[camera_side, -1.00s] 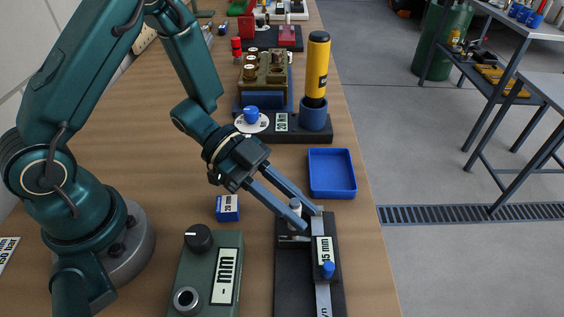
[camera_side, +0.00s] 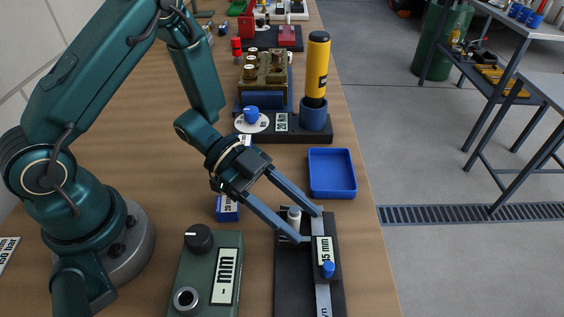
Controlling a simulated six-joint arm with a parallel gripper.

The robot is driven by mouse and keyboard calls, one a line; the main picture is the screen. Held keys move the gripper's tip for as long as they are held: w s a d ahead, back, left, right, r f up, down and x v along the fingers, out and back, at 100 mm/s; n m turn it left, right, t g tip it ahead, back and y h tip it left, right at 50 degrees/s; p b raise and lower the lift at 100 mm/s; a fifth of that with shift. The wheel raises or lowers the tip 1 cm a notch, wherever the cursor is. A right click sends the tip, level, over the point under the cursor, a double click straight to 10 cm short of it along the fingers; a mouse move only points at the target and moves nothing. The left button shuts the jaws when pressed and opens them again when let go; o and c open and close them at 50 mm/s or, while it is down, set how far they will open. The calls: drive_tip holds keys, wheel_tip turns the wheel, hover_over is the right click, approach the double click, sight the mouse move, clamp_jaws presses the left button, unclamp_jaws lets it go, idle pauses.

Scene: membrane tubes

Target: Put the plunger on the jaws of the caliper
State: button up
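The plunger (camera_side: 294,216), a small pale cylinder, stands upright at the jaw end. I cannot tell exactly how it rests on the jaws. My gripper (camera_side: 309,227) is open, one finger on each side of the plunger, with a visible gap around it.
An empty blue tray (camera_side: 332,173) is just behind the caliper. A green box with a black knob (camera_side: 210,270) stands to the left, and a small blue block (camera_side: 228,208) behind it. A yellow cylinder (camera_side: 317,65) in a blue holder stands farther back.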

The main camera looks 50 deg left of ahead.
drive_tip(key=shift+r, duration=0.15)
drive_tip(key=shift+a+r, duration=0.15)
drive_tip(key=shift+a, duration=0.1)
drive_tip(key=v, duration=1.1)
drive_tip(key=w+a+r+n+t+y, duration=0.1)
drive_tip(key=w+a+t+y, duration=0.15)
drive_tip(key=w, duration=0.25)
drive_tip(key=w+a+r+n+t+y, duration=0.2)
drive_tip(key=w+t+y, duration=0.2)
drive_tip(key=w, duration=0.1)
drive_tip(key=w+a+r+n+t+y, duration=0.1)
drive_tip(key=a+r+n+t+y, duration=0.2)
drive_tip(key=a+r+n+y, duration=0.4)
drive_tip(key=s+d+n+g, duration=0.3)
drive_tip(key=s, duration=0.5)
drive_tip(key=s+d+f+n+g, duration=0.1)
drive_tip(key=s+d+n+g, duration=0.1)
drive_tip(key=s, duration=0.7)
drive_tip(key=d+g, duration=0.1)
drive_tip(key=d, duration=0.1)
drive_tip(key=shift+d+f+n, duration=0.3)
drive_tip(key=shift+f+n, duration=0.05)
drive_tip(key=shift+n, duration=0.05)
